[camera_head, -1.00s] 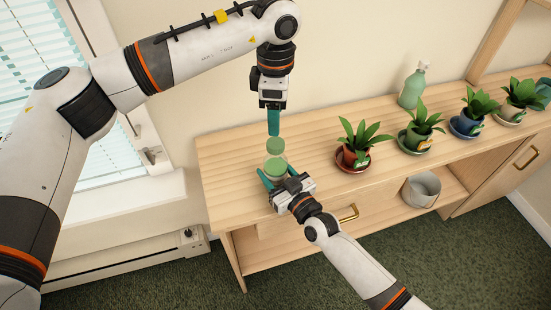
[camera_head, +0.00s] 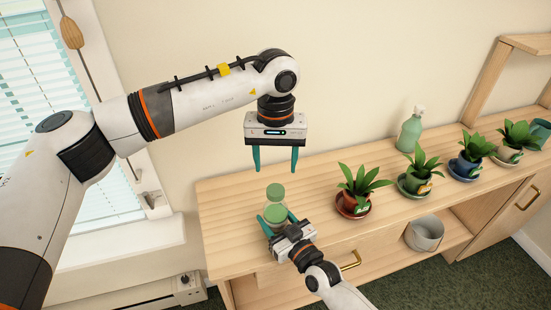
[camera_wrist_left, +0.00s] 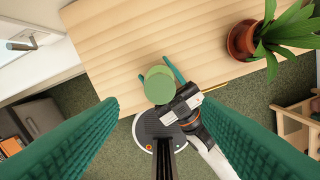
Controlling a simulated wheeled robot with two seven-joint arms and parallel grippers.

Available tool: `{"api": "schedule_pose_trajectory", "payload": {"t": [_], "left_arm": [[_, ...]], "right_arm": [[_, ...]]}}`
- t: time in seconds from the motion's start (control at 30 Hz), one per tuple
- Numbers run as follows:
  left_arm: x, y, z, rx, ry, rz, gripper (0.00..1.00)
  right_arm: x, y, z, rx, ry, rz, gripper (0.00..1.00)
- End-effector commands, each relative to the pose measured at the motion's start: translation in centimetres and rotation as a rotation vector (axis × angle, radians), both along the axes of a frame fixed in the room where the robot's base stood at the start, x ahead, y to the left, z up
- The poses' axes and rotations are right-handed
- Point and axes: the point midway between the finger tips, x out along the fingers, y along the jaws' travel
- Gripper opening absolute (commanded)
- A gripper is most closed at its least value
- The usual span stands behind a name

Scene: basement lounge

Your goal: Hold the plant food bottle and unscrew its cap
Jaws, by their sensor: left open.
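The plant food bottle (camera_head: 275,213) stands upright near the left end of the wooden cabinet top, with a green cap (camera_head: 275,191) on top. In the left wrist view the bottle shows from above as a green round shape (camera_wrist_left: 159,88). My right gripper (camera_head: 277,221) has its teal fingers on either side of the bottle's lower part, seemingly closed on it. My left gripper (camera_head: 275,170) points down above the cap, fingers spread wide and empty, tips apart from the cap. Its two fingers frame the left wrist view (camera_wrist_left: 168,112).
Several potted plants stand in a row to the right, the nearest in a red pot (camera_head: 351,203). A green spray bottle (camera_head: 410,132) is behind them. A grey bucket (camera_head: 426,234) sits on the lower shelf. The cabinet top (camera_head: 225,205) left of the bottle is clear.

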Motion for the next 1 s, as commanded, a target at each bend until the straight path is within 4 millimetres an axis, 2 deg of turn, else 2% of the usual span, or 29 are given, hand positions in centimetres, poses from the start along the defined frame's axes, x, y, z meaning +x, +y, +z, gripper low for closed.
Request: {"api": "schedule_pose_trajectory", "payload": {"t": [0.17, 0.4, 0.6, 0.77, 1.0], "left_arm": [[0.0, 0.0, -1.1, 0.001, 0.003, -0.039, 0.59], [-0.1, 0.0, -4.8, 0.001, 0.004, -0.038, 0.59], [0.0, 0.0, -7.2, -0.001, 0.002, -0.036, 0.59], [0.0, 0.0, -8.0, 0.001, 0.001, -0.037, 0.59], [0.0, 0.0, -8.0, 0.0, 0.001, -0.037, 0.59]], "right_arm": [[0.0, 0.0, 0.0, -0.001, 0.001, 0.0, 0.0], [0.0, 0.0, 0.0, -0.001, 0.001, 0.0, 0.0], [0.0, 0.0, 0.0, -0.001, 0.001, 0.0, 0.0], [0.0, 0.0, 0.0, -0.001, 0.001, 0.0, 0.0], [0.0, 0.0, 0.0, -0.001, 0.001, 0.0, 0.0]]}}
